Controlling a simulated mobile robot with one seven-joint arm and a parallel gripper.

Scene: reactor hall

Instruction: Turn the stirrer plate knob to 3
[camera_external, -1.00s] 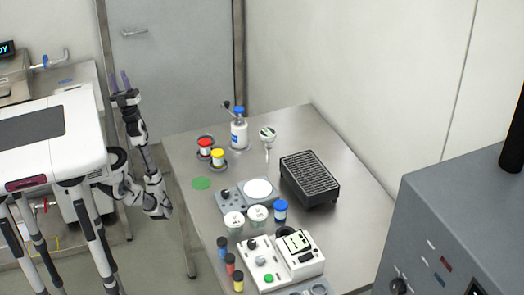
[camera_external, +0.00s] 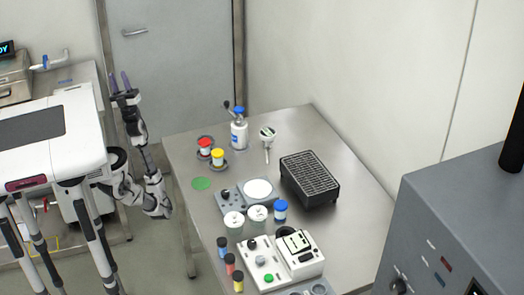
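The stirrer plate (camera_external: 232,203) appears to be the low grey unit with a round white top (camera_external: 257,188), near the middle of the steel table. Small dark knob shapes (camera_external: 225,193) show on its left part; their scale and setting are too small to read. My gripper (camera_external: 119,80) points up at the left, well away from the stirrer plate and beyond the table's left edge. Its two purplish fingers stand apart with nothing visible between them.
White-lidded jars (camera_external: 234,219) and a blue-capped jar (camera_external: 280,211) crowd the stirrer plate's front. A black ridged block (camera_external: 310,179) is to its right. A white instrument (camera_external: 268,262) stands nearer the camera. A green disc (camera_external: 201,183) lies on the table (camera_external: 185,152) at left.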

